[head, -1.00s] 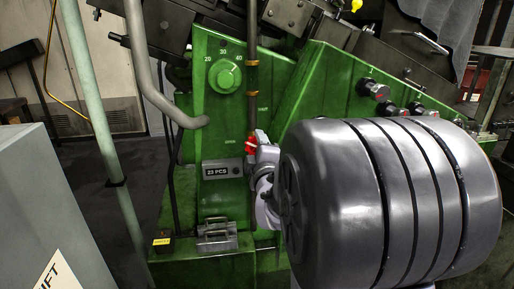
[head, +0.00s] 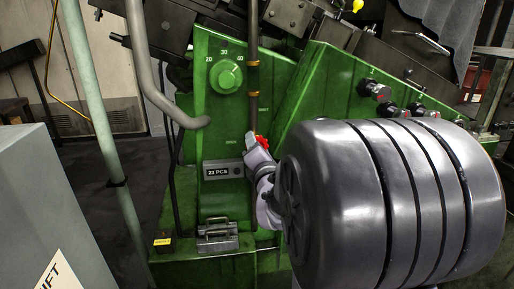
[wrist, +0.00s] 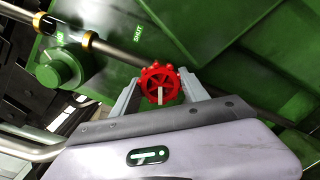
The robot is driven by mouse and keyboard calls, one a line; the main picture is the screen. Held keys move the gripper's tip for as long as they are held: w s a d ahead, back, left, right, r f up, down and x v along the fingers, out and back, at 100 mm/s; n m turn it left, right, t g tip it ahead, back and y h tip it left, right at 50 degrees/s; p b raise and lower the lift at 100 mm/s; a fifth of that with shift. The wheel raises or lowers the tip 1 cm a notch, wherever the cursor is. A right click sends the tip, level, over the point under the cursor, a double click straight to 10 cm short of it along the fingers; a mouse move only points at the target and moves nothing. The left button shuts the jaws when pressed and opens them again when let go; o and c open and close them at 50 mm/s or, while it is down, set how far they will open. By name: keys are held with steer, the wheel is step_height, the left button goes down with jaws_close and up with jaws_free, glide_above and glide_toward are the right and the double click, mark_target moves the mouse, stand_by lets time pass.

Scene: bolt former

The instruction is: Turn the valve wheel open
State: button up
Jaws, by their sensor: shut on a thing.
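The valve wheel (wrist: 159,80) is small, red and scalloped, with a pale bar on its face. In the wrist view it sits between the two grey fingers of my gripper (wrist: 160,92), which is shut on it. In the head view only a bit of the red wheel (head: 262,141) shows past my gripper (head: 256,150). The wheel is on a brown vertical pipe (head: 252,70) in front of the green machine. A "SHUT" label (wrist: 138,33) is on the green panel beside the wheel in the wrist view.
A green dial (head: 226,77) marked 20, 30, 40 is up and left of the wheel. A "23 PCS" counter (head: 222,170) is just left of my gripper. A grey metal box (head: 217,237) lies below. A grey cabinet (head: 50,215) stands at the left.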

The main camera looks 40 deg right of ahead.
steer(key=shift+r+n, duration=0.15)
steer(key=shift+n, duration=0.65)
steer(key=o, duration=1.1)
steer(key=shift+w, duration=0.1)
steer(key=shift+f, duration=0.2)
